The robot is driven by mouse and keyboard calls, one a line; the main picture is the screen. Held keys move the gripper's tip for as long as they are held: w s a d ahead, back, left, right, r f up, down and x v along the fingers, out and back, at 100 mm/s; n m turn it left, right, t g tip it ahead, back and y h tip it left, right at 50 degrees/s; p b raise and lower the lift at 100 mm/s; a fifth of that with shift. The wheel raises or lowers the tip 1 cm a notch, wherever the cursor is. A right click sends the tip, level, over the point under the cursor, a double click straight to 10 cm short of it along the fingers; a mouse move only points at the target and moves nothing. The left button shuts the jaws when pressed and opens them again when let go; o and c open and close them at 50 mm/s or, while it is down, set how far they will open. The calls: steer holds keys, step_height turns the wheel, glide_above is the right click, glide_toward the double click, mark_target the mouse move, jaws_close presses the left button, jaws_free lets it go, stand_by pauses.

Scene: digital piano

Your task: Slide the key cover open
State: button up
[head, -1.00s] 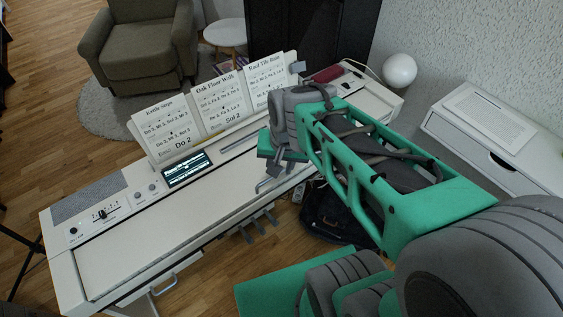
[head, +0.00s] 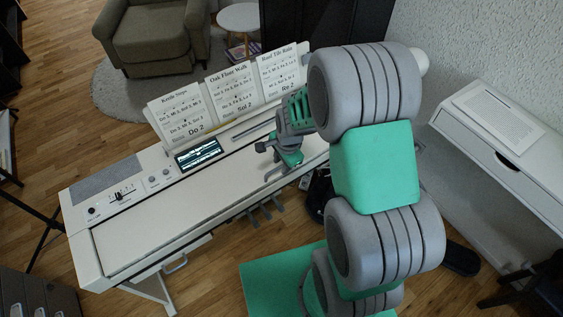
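The key cover (head: 165,218) is a long, pale, flat panel along the front of the white digital piano (head: 84,256). It lies closed, and no keys show. My gripper (head: 267,161) is over the right part of the cover, close to its front edge. Its two grey fingers look spread apart with nothing visible between them. The picture is too small to tell whether a fingertip touches the cover. My arm hides the piano's right end.
Three song sheets (head: 232,93) stand behind the lit display (head: 198,153). A slider panel (head: 122,195) is at the left. A grey handle (head: 176,264) sits below the front edge, and pedals (head: 262,211) are underneath. A white cabinet (head: 500,150) stands at the right.

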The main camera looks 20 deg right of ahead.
jaws_close()
stand_by(1.4)
